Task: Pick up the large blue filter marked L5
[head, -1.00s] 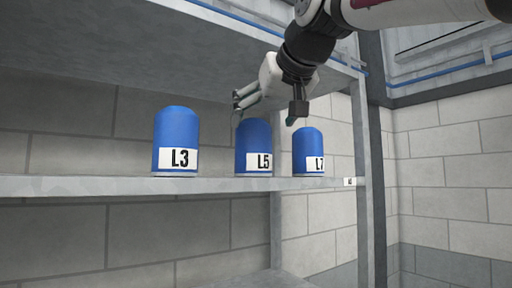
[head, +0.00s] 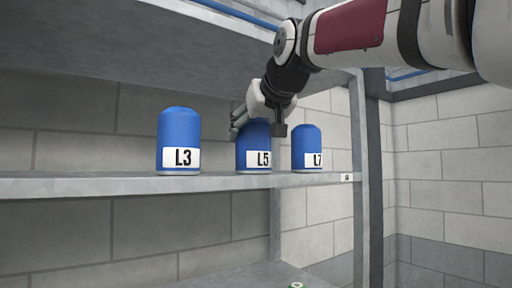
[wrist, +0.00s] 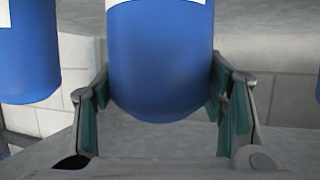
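The large blue filter marked L5 (head: 254,150) stands upright on the shelf, between two other blue filters. My gripper (head: 256,124) is at its upper part in the head view and hides some of its top. In the wrist view the blue filter (wrist: 160,62) fills the middle, with the fingers of my gripper (wrist: 162,105) spread on either side of its rounded end. The fingers look open, with a gap visible beside the lower part of the filter. Its label shows only as a white edge at the top of the wrist view.
The L3 filter (head: 179,140) stands to the left and the L7 filter (head: 307,148) close on the right, both on the same shelf (head: 100,186). An upper shelf (head: 150,45) hangs above. A metal post (head: 359,180) stands at the right end.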

